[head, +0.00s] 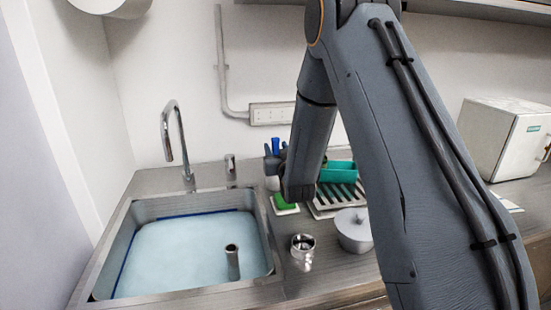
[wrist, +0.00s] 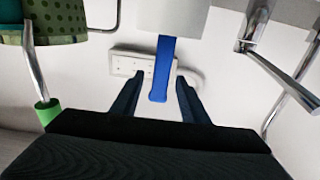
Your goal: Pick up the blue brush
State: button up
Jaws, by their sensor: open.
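The blue brush (wrist: 160,75) shows in the wrist view as a blue handle sticking out of a pale grey-white holder (wrist: 172,16); its other end is hidden in the holder. The wrist picture looks upside down. My gripper (wrist: 160,80) is open, with one dark finger on each side of the handle. I see a gap on both sides; how far the handle reaches in depth between the fingers I cannot tell. In the head view the blue brush (head: 276,145) is a small blue patch by my gripper (head: 272,162), behind the sink's right side.
A sink (head: 190,250) with a tall faucet (head: 177,140) lies left. A green sponge (head: 285,203), a dish rack (head: 325,207) with a teal container (head: 338,172), a metal cup (head: 302,248) and a lidded pot (head: 354,232) stand close by. A socket strip (head: 272,113) is on the wall.

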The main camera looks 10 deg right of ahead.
jog(key=shift+w, duration=0.85)
jog(key=shift+c, duration=0.2)
grip_shut()
jog(key=shift+r, duration=0.1)
